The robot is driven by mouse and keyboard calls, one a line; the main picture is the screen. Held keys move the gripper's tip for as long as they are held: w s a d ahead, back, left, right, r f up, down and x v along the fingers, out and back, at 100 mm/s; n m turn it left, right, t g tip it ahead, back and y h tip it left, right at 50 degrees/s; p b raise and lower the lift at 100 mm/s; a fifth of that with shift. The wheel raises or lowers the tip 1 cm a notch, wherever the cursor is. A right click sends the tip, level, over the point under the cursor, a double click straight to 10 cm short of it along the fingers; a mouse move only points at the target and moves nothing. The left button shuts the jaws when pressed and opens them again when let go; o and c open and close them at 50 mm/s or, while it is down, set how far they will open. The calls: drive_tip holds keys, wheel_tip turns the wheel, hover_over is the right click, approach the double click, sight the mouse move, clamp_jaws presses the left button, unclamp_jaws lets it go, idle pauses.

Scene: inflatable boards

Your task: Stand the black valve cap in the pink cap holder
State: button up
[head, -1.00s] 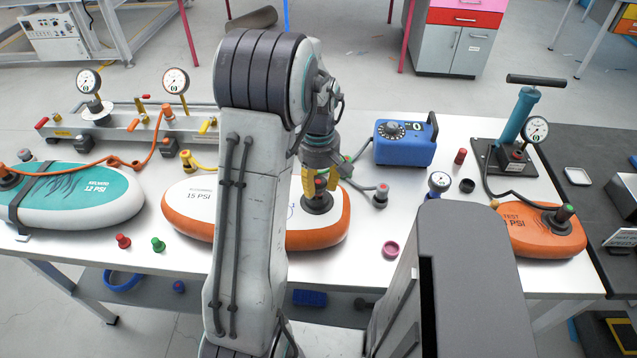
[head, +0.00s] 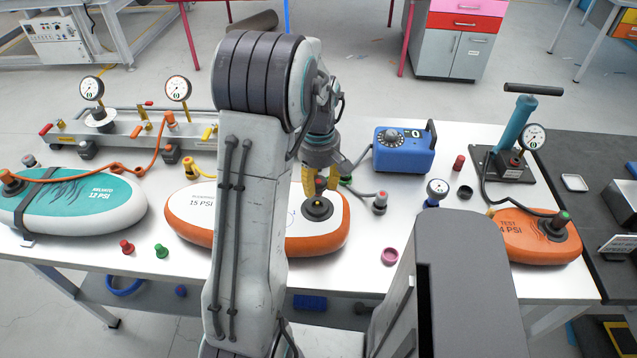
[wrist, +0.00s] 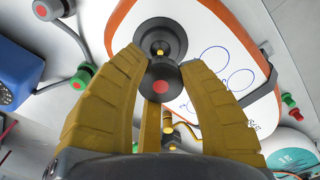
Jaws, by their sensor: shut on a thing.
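The black valve cap (wrist: 174,74), dark with a red centre, is between the yellow fingers of my gripper (wrist: 158,92) in the wrist view. My gripper (head: 320,182) is shut on it, just above the orange-and-white 15 PSI board (head: 335,235). Below the cap is that board's black valve (wrist: 152,28), uncovered, with a brass pin at its centre. The pink cap holder (head: 389,257) is a small ring on the white table, to the right of the board and nearer the front edge. It looks empty.
A grey hose fitting (head: 380,203) lies right of the board. A gauge (head: 437,190) and a dark ring (head: 465,192) stand farther right. A blue box (head: 404,150) is behind. Red (head: 127,247) and green (head: 161,251) caps sit at the front left. Table around the pink holder is clear.

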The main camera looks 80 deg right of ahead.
drive_tip(key=shift+r+p, duration=0.35)
drive_tip(key=shift+r, duration=0.4)
